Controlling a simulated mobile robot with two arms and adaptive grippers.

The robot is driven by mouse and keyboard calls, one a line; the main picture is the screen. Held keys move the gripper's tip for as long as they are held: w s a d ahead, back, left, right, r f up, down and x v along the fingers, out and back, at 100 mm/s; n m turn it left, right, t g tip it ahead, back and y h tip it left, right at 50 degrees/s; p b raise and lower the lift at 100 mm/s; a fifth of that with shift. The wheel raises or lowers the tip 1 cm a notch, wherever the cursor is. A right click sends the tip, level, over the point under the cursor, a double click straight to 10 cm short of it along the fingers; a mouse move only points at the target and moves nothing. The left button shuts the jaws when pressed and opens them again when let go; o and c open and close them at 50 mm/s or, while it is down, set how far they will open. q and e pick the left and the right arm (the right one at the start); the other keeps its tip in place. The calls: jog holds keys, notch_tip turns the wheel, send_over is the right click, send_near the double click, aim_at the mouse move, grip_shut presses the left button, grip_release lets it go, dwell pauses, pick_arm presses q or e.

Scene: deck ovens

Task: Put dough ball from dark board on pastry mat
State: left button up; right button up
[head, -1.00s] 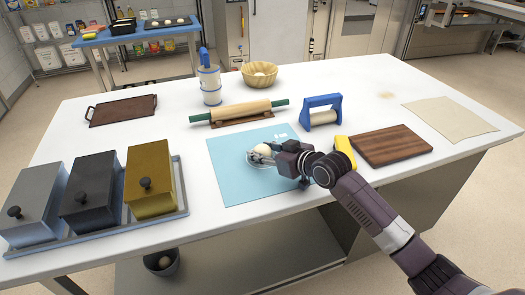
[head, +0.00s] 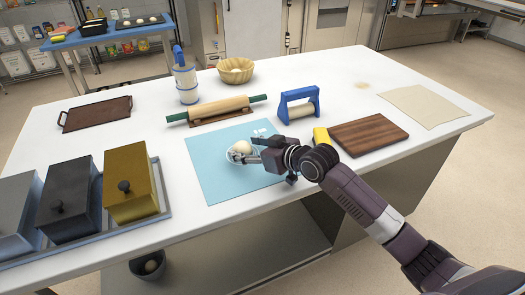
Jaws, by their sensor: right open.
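A pale dough ball (head: 241,148) is on the light blue pastry mat (head: 210,185), inside the mat's white printed ring. My right gripper (head: 243,157) is open at the ball, its fingers low over the mat. Whether the fingers touch the ball cannot be told. The dark wooden board (head: 369,135) lies to the right of the mat and its top is bare. My left gripper is not in view.
Lidded tins (head: 130,190) stand on a tray at left.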

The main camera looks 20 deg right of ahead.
jog(key=v, duration=1)
jog(key=shift+f, duration=0.1)
